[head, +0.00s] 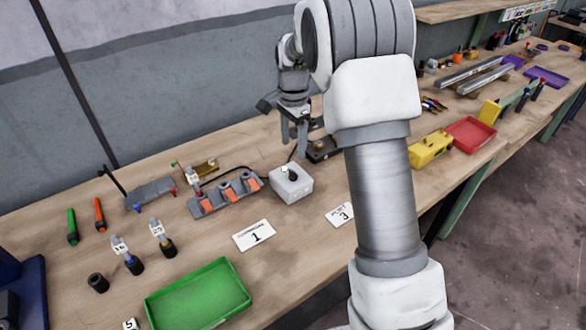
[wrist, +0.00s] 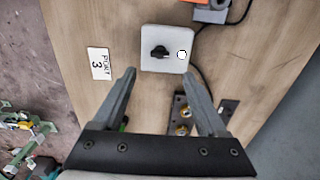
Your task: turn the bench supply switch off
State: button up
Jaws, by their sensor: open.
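The likely bench supply switch is a pale square box (head: 291,183) with a black rotary knob (head: 293,175) on top, standing on the bench. In the wrist view the box (wrist: 152,34) lies just beyond my fingertips, with its knob (wrist: 160,52) left of a small white round spot. The knob's pointer setting is hard to read. My gripper (head: 294,143) is open and empty, pointing down above and behind the box. In the wrist view its two fingers (wrist: 160,73) are wide apart, and neither visibly touches the knob.
A dark block with brass terminals (wrist: 182,115) lies below the fingers. A grey strip with orange parts (head: 226,194) and a black cable sit left of the box. A green tray (head: 198,298) and cards (head: 254,235) lie in front. My arm hides part of the bench.

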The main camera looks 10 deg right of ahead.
aim_at(293, 171)
notch_tip(293, 171, down, 9)
dwell(0.3)
grip_shut()
dwell(0.3)
